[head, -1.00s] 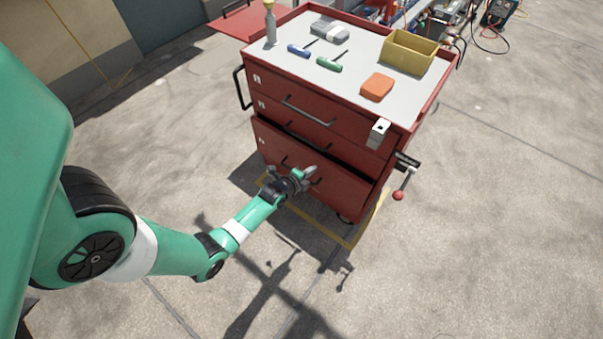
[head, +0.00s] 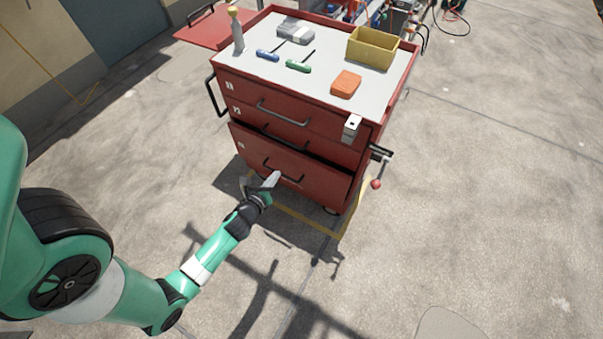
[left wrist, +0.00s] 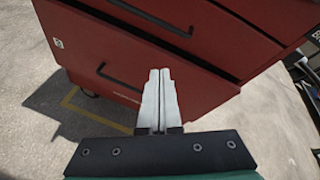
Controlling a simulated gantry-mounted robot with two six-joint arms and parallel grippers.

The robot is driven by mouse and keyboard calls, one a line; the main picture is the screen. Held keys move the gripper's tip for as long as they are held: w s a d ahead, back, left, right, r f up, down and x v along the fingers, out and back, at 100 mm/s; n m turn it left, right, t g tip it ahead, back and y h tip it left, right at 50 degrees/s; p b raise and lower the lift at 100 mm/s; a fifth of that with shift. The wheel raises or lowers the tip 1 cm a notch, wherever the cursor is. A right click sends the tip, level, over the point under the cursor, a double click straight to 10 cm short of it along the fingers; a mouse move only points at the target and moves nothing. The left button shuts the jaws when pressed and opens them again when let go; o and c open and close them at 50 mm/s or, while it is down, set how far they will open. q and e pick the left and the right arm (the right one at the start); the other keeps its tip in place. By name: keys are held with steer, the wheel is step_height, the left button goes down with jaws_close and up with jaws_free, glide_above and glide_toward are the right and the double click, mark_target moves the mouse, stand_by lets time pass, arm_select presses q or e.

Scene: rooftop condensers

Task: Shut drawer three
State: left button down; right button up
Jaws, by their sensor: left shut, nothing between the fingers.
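Drawer three (head: 318,184) is the lowest drawer of the red tool cart. It stands partly out, with a dark gap along its top edge. Its black handle (head: 290,178) is on the front. My left gripper (head: 274,178) is shut and empty in front of the drawer's face, by the handle. In the left wrist view, the closed fingers (left wrist: 160,75) point at the red drawer face (left wrist: 200,85), with the handle (left wrist: 118,78) to their left. I cannot tell whether the fingertips touch the drawer. My right gripper is not in view.
The cart top (head: 312,84) holds a yellow bin (head: 372,50), an orange block (head: 346,83), screwdrivers and a bottle. A red-knobbed lever (head: 376,183) sticks out at the cart's right side. Open concrete lies in front and to the right.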

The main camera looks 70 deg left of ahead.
arm_select(q)
step_height(320, 180, down, 3)
steer(key=d+m+b, duration=0.2)
steer(key=m, duration=0.2)
steer(key=m+t+b, duration=0.2)
steer(key=m+b, duration=0.1)
steer(key=b, duration=0.3)
glide_toward(311, 165)
steer(key=w+a+f, duration=0.1)
steer(key=a, duration=0.1)
steer(key=shift+h, duration=0.3)
steer(key=shift+w+a+f, duration=0.1)
steer(key=shift+w+a, duration=0.5)
steer(key=shift+w, duration=0.3)
steer(key=shift+w+a+f, duration=0.1)
steer(key=shift+w+a, duration=0.5)
steer(key=shift+w, duration=0.3)
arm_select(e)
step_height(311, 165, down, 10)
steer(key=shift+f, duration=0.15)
